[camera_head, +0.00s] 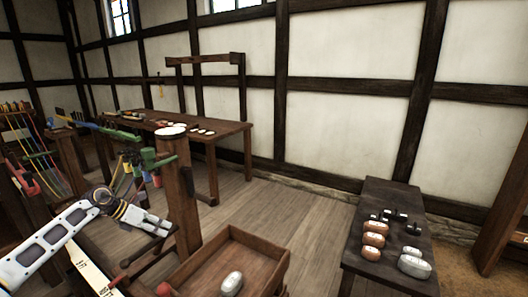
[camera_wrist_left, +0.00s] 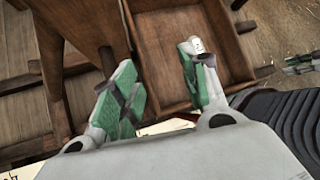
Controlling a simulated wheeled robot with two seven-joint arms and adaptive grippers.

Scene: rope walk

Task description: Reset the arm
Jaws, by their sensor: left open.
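My left arm comes in from the left in the head view. Its gripper (camera_head: 160,226) hangs in the air left of and above a wooden tray (camera_head: 262,241). In the left wrist view the two green-padded fingers of the gripper (camera_wrist_left: 160,75) stand wide apart with nothing between them. The tray (camera_wrist_left: 172,17) lies beyond the fingers. A pale rounded weight (camera_head: 232,284) rests in the tray.
A dark bench (camera_head: 388,200) with copper, silver and black weights stands at right. A long wooden table (camera_head: 226,133) stands at the back wall. A wooden post (camera_head: 180,200) with a white disc on top rises close behind my gripper. Bare floor lies between the table and bench.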

